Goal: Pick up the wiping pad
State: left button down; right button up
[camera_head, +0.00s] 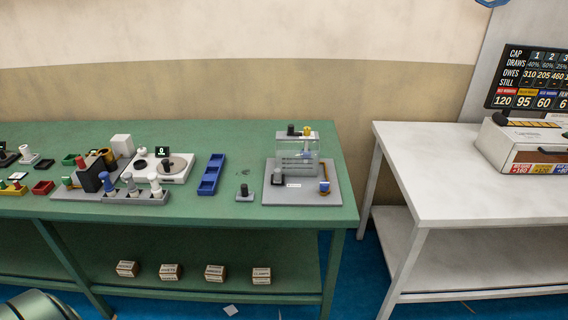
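I cannot single out the wiping pad for certain. Several other small handled pieces stand at the left of the table, too small to tell apart. Neither my left nor my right gripper is in view.
A blue divided tray (211,174), a white scale (165,168) and a clear box on a grey base (302,193) stand on the green table. Small cartons (215,272) sit on its shelf. A gap separates it from the white table (420,180), which bears a white machine (520,140).

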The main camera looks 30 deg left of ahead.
aim_at(244, 195)
jog(key=u, duration=1.25)
jog(key=i+l+u, duration=0.3)
jog(key=i+l, duration=0.4)
